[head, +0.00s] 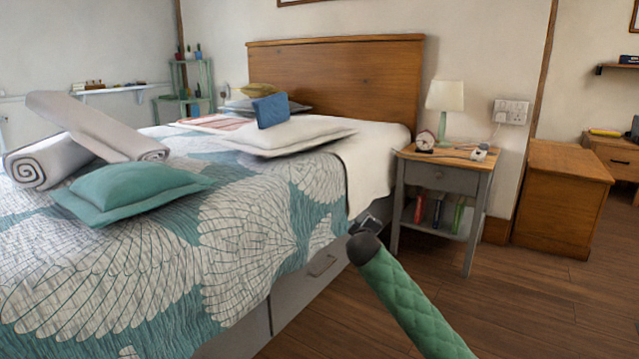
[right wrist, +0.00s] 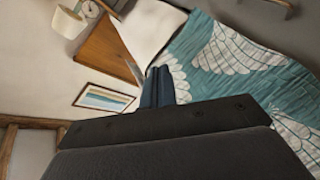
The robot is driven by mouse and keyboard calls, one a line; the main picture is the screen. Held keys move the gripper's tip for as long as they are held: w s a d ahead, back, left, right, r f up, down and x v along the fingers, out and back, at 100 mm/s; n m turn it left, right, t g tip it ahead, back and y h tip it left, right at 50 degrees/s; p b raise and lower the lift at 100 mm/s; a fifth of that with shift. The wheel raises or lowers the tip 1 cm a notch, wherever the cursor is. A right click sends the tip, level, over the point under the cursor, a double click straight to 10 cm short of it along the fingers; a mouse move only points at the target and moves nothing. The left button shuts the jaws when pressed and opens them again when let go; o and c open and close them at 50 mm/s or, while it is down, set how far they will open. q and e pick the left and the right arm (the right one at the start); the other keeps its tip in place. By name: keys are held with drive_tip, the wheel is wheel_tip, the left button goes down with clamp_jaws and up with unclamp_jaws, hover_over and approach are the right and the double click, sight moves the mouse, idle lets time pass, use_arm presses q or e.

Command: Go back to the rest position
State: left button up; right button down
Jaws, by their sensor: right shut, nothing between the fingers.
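My right gripper (head: 368,222) is at the end of my green-sleeved arm, in front of the near side of the bed in the head view. It is partly hidden behind the dark wrist. In the right wrist view the two dark fingers (right wrist: 158,86) lie together, shut and empty. That view is tilted, with the patterned bedspread (right wrist: 235,65) beyond the fingers. I cannot tell in the head view whether the gripper touches the bed. My left gripper is not in either view.
The bed (head: 285,215) fills the left, with cushions and rolled towels on it. A nightstand (head: 443,178) with a lamp (head: 444,100), alarm clock and cables stands beyond my right gripper. A wooden cabinet (head: 560,205) is farther right. The wooden floor (head: 540,305) at lower right is clear.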

use_arm(q)
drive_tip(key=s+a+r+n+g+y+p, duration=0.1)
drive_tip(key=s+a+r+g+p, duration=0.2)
drive_tip(key=p, duration=0.5)
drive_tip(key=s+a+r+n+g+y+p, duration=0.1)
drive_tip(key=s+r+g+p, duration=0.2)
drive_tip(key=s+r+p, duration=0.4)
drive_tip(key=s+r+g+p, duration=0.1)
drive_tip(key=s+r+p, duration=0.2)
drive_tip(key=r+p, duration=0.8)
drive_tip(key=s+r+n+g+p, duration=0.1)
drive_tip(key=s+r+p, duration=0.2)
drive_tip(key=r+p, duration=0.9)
drive_tip(key=p, duration=0.7)
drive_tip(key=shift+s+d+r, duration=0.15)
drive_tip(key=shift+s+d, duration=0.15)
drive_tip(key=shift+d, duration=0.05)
use_arm(e)
drive_tip(key=s+r+m+g+y, duration=0.1)
drive_tip(key=s+r+g, duration=0.3)
drive_tip(key=s, duration=1.8)
drive_tip(key=s+r+m+g+y, duration=0.1)
drive_tip(key=s+r+m+g, duration=0.3)
drive_tip(key=s, duration=1.8)
drive_tip(key=s+r+m+g+y, duration=0.1)
drive_tip(key=s+r+g, duration=0.3)
drive_tip(key=s, duration=1.8)
drive_tip(key=shift+d+m+g+y, duration=0.4)
drive_tip(key=shift+m+g, duration=0.2)
drive_tip(key=shift+m, duration=0.3)
